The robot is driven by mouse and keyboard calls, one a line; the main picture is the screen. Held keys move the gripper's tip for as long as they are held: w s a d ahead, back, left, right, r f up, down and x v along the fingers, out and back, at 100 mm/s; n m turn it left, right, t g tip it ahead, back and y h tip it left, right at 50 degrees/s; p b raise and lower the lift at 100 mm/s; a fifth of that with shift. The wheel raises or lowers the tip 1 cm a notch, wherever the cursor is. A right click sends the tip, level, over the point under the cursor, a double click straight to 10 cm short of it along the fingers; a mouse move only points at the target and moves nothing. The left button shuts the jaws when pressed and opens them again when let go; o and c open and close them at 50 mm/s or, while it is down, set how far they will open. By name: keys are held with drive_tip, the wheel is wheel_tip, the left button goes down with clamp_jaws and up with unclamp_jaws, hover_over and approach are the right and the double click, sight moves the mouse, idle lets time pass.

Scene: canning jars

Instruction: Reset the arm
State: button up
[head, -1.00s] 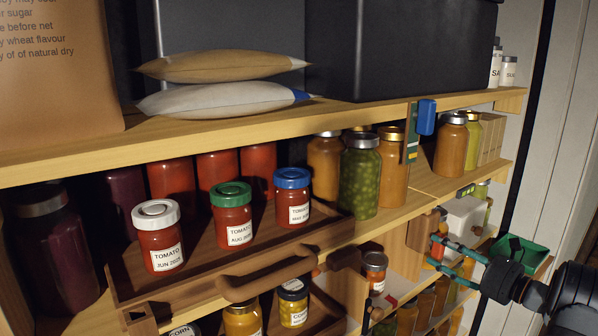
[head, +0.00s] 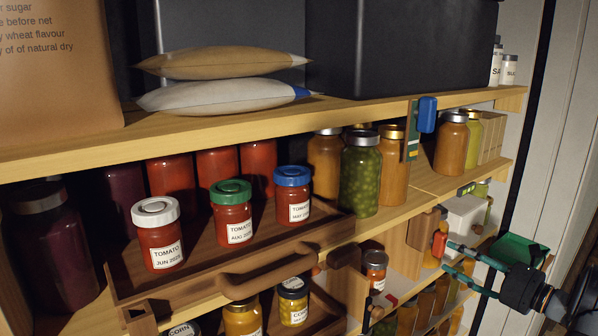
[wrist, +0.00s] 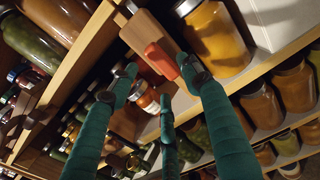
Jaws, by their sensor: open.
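My gripper (head: 448,258) is at the right of the head view, beside the lower shelves. Its teal fingers are spread apart and empty. In the wrist view the fingers (wrist: 160,82) reach up the picture, with an orange-red handle-like piece (wrist: 162,60) on a wooden block (wrist: 148,38) just beyond their tips. The same orange-red piece shows in the head view (head: 438,244), just left of the fingertips and apart from them as far as I can see.
Three labelled tomato jars with white (head: 158,235), green (head: 232,212) and blue (head: 293,195) lids stand in a wooden tray (head: 190,288). A green bin (head: 522,252) is behind my gripper. Jars crowd the shelves. Open floor space is not visible.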

sight(443, 248)
drive_tip(key=shift+m, duration=0.4)
drive_tip(key=x, duration=0.1)
drive_tip(key=p+x, duration=0.1)
drive_tip(key=x, duration=0.2)
drive_tip(key=shift+w+a+r+p, duration=0.1)
drive_tip(key=shift+w+r+p, duration=0.2)
drive_tip(key=shift+r+p, duration=0.1)
drive_tip(key=shift+a+m+p, duration=0.1)
drive_tip(key=shift+m+p, duration=0.4)
drive_tip(key=shift+p, duration=0.2)
drive_tip(key=m+p, duration=0.2)
drive_tip(key=shift+s+r+p, duration=0.15)
drive_tip(key=shift+r+p, duration=0.05)
drive_tip(key=shift+p, duration=0.2)
drive_tip(key=m+p, duration=0.3)
drive_tip(key=shift+f, duration=0.1)
drive_tip(key=shift+f+m+p, duration=0.2)
drive_tip(key=shift+m+p, duration=0.4)
drive_tip(key=shift+m, duration=0.5)
drive_tip(key=shift+f, duration=0.1)
